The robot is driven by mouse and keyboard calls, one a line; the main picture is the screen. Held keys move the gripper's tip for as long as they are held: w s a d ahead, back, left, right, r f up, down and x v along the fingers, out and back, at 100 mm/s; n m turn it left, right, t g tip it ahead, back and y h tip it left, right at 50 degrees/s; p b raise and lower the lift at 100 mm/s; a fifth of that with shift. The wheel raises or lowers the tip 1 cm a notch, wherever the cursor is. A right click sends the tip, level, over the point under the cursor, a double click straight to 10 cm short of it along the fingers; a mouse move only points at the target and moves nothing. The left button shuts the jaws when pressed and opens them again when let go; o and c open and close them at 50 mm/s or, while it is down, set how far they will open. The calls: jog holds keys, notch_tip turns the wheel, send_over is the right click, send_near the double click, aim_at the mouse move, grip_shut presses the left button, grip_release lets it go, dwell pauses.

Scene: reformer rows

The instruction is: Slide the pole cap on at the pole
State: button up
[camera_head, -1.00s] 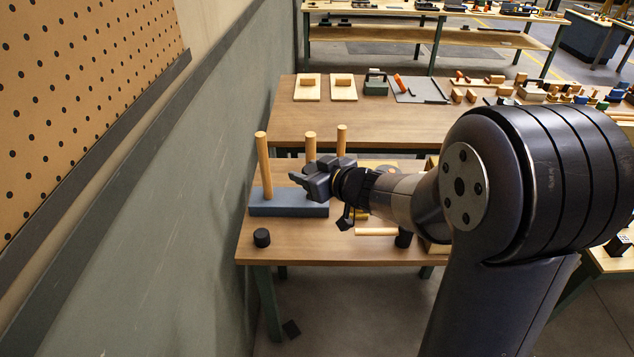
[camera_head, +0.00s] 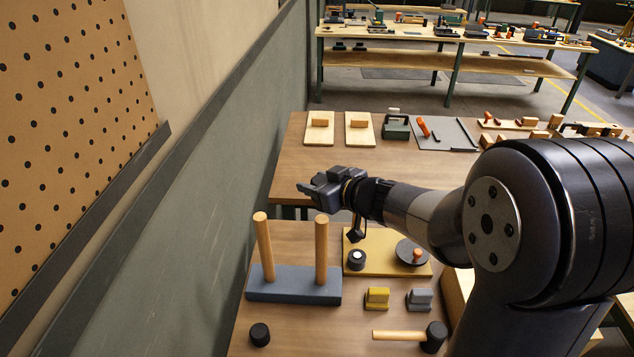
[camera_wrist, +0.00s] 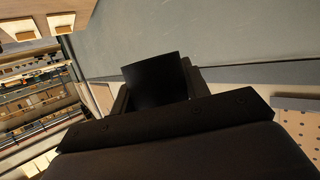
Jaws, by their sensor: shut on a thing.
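Two upright wooden poles stand on a blue-grey block, a left pole (camera_head: 264,250) and a right pole (camera_head: 321,252); the block (camera_head: 293,286) lies on the near table. My gripper (camera_head: 318,190) points left, above and beyond the right pole's top in the picture. It is shut on a dark, blunt thing, apparently the pole cap (camera_wrist: 156,78), which fills the space between the fingers in the wrist view. In the head view the held thing is hard to tell from the dark fingers. Both pole tops are bare.
A small black cylinder (camera_head: 260,334) stands at the table's front left. A yellow board (camera_head: 388,262) with black parts, yellow and grey blocks and a mallet (camera_head: 400,335) lie right of the poles. A wall (camera_head: 170,230) rises close on the left.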

aim_at(319, 216)
dwell(0.4)
jog(key=shift+s+f+p, duration=0.1)
jog(key=shift+p, duration=0.2)
jog(key=shift+f+b, duration=2.15)
jog(key=shift+f, duration=0.65)
jog(key=shift+p, duration=0.8)
jog(key=shift+f+b, duration=1.55)
jog(key=shift+f, duration=0.5)
jog(key=o, duration=1.1)
jog(key=shift+c, duration=0.2)
jog(key=v, duration=1)
jog(key=shift+s+d+p, duration=0.3)
jog(key=shift+p, duration=0.05)
